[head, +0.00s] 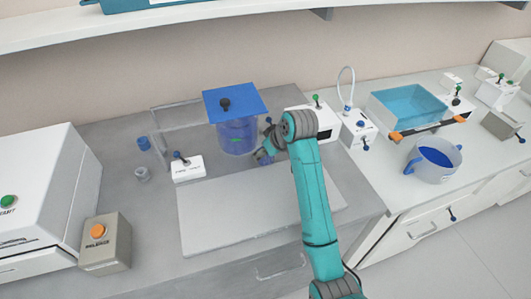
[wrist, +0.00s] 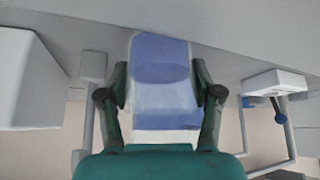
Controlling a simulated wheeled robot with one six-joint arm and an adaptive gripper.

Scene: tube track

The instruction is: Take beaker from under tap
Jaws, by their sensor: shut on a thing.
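My gripper (wrist: 160,95) is shut on a clear beaker (wrist: 160,60) with blue showing through it, with one dark finger on each side in the wrist view. In the head view my gripper (head: 264,155) is small and partly hidden by my own wrist, just right of a blue cylindrical tank (head: 237,137) with a flat blue square top. A small bluish patch by the fingers there is probably the beaker. I cannot make out a tap spout, nor whether the beaker is under one.
A white box with a dark knob (head: 187,168) stands left of the tank. A pale board (head: 235,218) lies clear in front.

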